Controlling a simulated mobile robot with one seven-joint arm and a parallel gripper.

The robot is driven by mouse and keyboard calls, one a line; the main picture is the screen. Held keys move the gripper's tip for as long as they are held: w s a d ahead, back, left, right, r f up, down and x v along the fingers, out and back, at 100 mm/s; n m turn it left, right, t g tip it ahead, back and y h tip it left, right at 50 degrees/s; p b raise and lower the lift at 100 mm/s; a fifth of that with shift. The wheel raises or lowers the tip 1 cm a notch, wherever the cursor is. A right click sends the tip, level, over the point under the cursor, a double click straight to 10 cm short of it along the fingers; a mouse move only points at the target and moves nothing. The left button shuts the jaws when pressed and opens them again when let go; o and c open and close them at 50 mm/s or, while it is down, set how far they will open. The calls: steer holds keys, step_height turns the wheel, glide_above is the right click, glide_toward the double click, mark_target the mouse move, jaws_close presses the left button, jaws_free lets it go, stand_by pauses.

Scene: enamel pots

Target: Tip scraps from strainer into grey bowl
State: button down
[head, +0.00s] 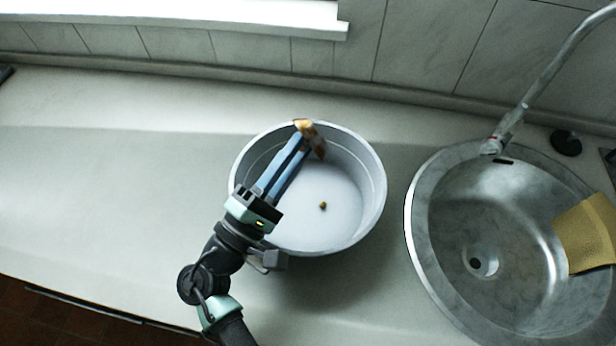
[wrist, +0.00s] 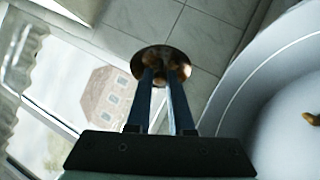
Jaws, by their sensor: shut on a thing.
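My gripper (head: 300,147) reaches over the grey bowl (head: 376,180) and is shut on the strainer (head: 314,136), a small copper-brown round thing. The strainer is tilted on its side above the far inner part of the bowl. In the wrist view, the strainer (wrist: 181,55) shows as a dark round disc at the tips of the gripper (wrist: 164,76), with brownish lumps at it; whether these are scraps I cannot tell. One small brown scrap (head: 323,206) lies on the bowl's floor. It also shows in the wrist view (wrist: 311,118).
A round steel sink (head: 455,215) with a tap (head: 520,110) is on the right, with a yellow cloth (head: 588,235) over its edge. The counter (head: 110,190) left of the bowl is clear. A tiled wall (head: 430,50) and a window sill (head: 180,18) lie behind.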

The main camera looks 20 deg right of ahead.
steer(key=shift+a+r+n+t+h+b, duration=0.2)
steer(key=shift+r+n+t+h+b, duration=0.35)
steer(key=shift+b, duration=0.85)
steer(key=shift+r+t+h, duration=0.2)
steer(key=shift+t+h, duration=0.05)
steer(key=shift+t, duration=0.1)
steer(key=shift+a+r+n+t+h+b, duration=0.2)
steer(key=shift+r+n+t+h+b, duration=0.2)
steer(key=shift+r+n+t+b, duration=1.4)
stand_by(0.8)
steer(key=shift+r+n+t, duration=0.25)
steer(key=shift+r+t, duration=0.15)
steer(key=shift+r, duration=0.6)
steer(key=shift+r+n, duration=0.3)
steer(key=shift+r, duration=0.05)
steer(key=shift+r+n+t+y, duration=0.3)
steer(key=shift+r+t, duration=0.15)
steer(key=shift+t, duration=0.25)
